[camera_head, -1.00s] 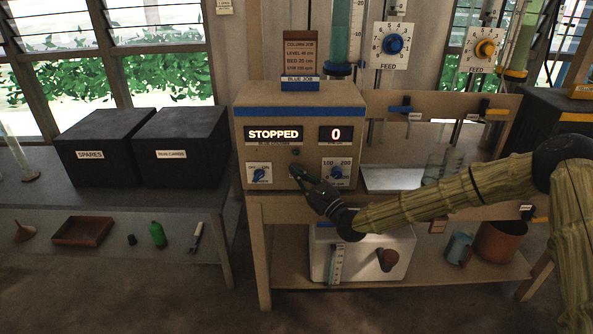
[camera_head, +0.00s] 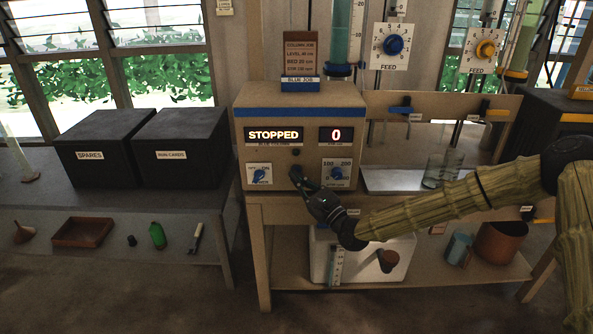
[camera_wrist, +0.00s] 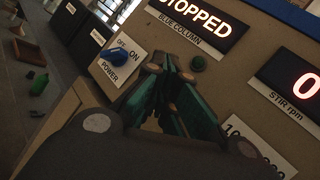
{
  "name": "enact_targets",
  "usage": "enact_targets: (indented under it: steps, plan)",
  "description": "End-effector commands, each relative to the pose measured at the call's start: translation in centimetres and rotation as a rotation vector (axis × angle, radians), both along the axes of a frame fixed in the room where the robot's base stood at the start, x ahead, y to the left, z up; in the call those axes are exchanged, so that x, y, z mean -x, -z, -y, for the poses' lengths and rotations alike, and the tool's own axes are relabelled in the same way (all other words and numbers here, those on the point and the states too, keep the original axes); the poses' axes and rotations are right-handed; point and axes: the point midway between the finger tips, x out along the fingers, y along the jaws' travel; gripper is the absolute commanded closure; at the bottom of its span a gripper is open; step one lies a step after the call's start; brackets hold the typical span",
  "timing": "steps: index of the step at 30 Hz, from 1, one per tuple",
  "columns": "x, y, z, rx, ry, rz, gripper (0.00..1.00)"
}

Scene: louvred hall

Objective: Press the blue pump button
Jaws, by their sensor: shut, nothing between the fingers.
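The blue-striped control box (camera_head: 262,100) stands on the wooden bench. Its display (camera_head: 274,135) reads STOPPED, and the label below reads BLUE COLUMN in the wrist view. My gripper (camera_head: 296,172) is shut and empty in front of the panel, a little below the button. In the wrist view its fingers (camera_wrist: 170,76) point at the panel between the power knob and the button. I cannot tell whether the fingertips touch the panel.
A blue power knob (camera_head: 259,175) is left of my gripper, and a blue stir knob (camera_head: 337,173) is right. The stir display (camera_head: 336,135) reads 0. Black boxes (camera_head: 182,146) stand on the left bench. Glassware (camera_head: 442,168) stands on the right.

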Motion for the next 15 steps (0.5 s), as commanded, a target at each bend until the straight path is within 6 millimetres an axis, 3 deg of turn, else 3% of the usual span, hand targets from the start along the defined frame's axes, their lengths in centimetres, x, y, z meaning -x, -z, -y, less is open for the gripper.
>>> enact_targets:
  steps: [15]
  plan:
    - [3.7, 0.0, 0.0, 0.000, 0.000, 0.000, 1.00]
